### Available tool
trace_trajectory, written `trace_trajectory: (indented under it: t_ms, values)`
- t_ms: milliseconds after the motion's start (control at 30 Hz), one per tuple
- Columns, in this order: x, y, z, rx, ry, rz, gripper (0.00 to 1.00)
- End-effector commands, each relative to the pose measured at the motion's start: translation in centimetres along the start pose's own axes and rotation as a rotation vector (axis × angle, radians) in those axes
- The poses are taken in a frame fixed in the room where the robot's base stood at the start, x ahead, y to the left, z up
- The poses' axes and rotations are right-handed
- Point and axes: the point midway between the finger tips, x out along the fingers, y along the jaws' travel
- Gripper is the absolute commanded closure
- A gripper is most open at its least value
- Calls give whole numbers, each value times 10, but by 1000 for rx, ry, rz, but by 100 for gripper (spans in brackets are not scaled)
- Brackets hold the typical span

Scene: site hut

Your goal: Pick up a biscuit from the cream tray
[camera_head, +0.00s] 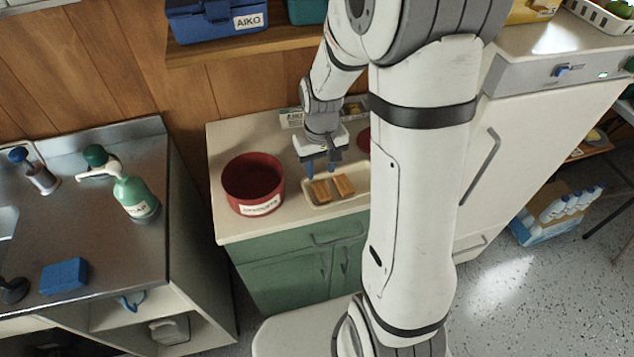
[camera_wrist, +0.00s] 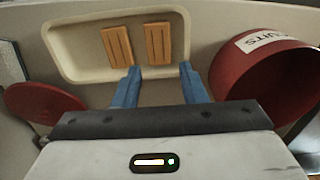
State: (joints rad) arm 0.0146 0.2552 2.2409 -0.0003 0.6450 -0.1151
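The cream tray (camera_head: 338,203) sits on the counter to the right of the red tin, and it also shows at the top of the wrist view (camera_wrist: 82,72). Two brown biscuits lie in it side by side: one biscuit (camera_head: 320,190) and another biscuit (camera_head: 343,184). In the wrist view they are the left biscuit (camera_wrist: 117,46) and the right biscuit (camera_wrist: 158,43). My gripper (camera_head: 321,168) is over the tray's back edge with its blue fingers pointing down. In the wrist view my gripper (camera_wrist: 160,75) has its fingers spread apart, with nothing between them.
The open red tin (camera_head: 254,184), labelled for biscuits, stands left of the tray. A red round lid (camera_wrist: 42,100) lies on the other side. A green soap bottle (camera_head: 135,196) and a blue sponge (camera_head: 64,275) are on the steel sink top. A white fridge (camera_head: 510,150) stands right.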

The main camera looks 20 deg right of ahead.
Motion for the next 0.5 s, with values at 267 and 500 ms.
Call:
trace_trajectory:
  t_ms: [267, 500]
  values:
    - [29, 1, 5, 1, -6, -1, 62]
    - [61, 2, 8, 2, -4, -1, 62]
